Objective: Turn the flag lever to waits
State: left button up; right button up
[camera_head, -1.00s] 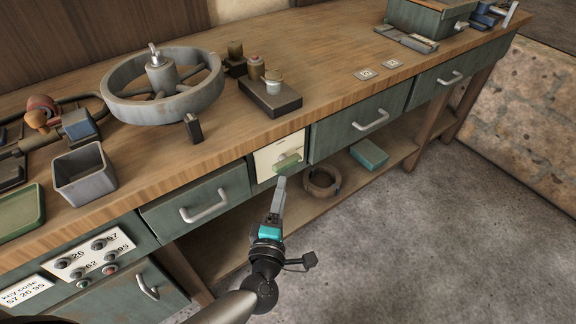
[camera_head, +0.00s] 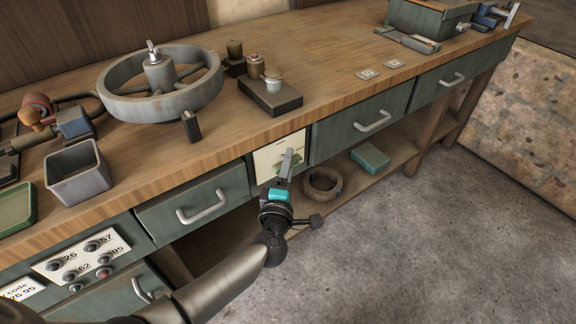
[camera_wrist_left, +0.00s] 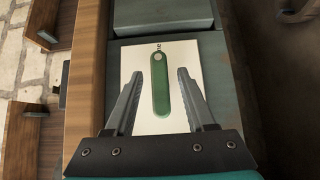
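The flag lever is a green rounded bar (camera_wrist_left: 161,86) on a cream panel (camera_head: 267,158) set in the bench front between two drawers. In the left wrist view it lies lengthwise up the picture, with a pale round spot at its upper end. Small dark lettering sits above it on the panel, too small to read. My left gripper (camera_wrist_left: 160,74) is open, with one finger on each side of the lever and visible gaps to it. In the head view this gripper (camera_head: 287,160) covers most of the lever. My right gripper is not in view.
Drawers with metal handles (camera_head: 203,207) (camera_head: 372,121) flank the panel. A brown ring (camera_head: 322,184) and a teal box (camera_head: 370,157) lie on the lower shelf. A grey flywheel (camera_head: 160,88) and a dark block (camera_head: 270,98) stand on the benchtop. The floor in front is clear.

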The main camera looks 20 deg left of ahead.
pick_arm(q)
grip_shut()
dwell(0.6)
